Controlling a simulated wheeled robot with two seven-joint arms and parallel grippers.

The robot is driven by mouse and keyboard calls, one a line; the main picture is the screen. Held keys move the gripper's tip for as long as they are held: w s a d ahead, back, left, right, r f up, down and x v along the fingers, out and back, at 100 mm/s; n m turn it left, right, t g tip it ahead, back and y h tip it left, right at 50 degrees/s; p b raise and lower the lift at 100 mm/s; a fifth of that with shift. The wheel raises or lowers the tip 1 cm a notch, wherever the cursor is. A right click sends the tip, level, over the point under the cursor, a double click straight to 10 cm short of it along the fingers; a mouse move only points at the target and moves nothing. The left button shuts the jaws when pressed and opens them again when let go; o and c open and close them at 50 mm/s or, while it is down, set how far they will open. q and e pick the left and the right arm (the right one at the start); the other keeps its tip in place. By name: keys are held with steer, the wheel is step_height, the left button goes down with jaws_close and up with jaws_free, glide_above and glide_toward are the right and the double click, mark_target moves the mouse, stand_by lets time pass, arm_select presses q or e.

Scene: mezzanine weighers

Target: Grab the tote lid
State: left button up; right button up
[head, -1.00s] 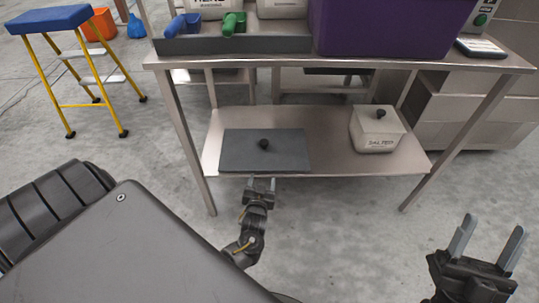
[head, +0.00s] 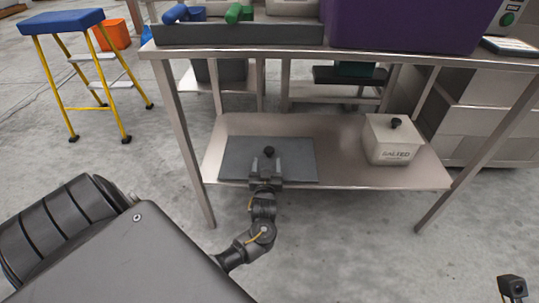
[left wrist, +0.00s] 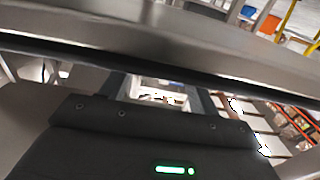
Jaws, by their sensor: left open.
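The tote lid (head: 228,163) is a flat dark grey panel with a black round knob (head: 269,152) near its middle. It lies on the lower shelf of the steel bench in the head view. My left gripper (head: 266,164) is open over the front part of the lid, its fingers pointing at the knob. The fingertips are close to the knob, one on each side in the picture; I cannot tell if they touch it. In the left wrist view I cannot make out the lid. My right gripper's fingers are out of view; only a small dark part shows at bottom right.
The lower shelf (head: 345,165) also holds a white lidded box (head: 390,142) at right. The bench top (head: 370,55) overhangs above, carrying a purple tote (head: 400,22) and green and blue scoops. Bench legs stand either side. A yellow step stool (head: 85,75) stands at left.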

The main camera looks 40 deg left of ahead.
mark_target(269, 154)
arm_select(q)
steer(key=b+x, duration=0.2)
steer(key=x, duration=0.1)
steer(key=b+x, duration=0.1)
steer(key=x, duration=0.1)
steer(key=shift+w+d+f, duration=0.1)
steer(key=shift+d+f, duration=0.15)
steer(key=shift+f, duration=0.05)
steer(key=shift+w+a+r, duration=0.15)
steer(key=shift+w, duration=0.05)
steer(key=shift+c, duration=0.2)
steer(key=c, duration=1.2)
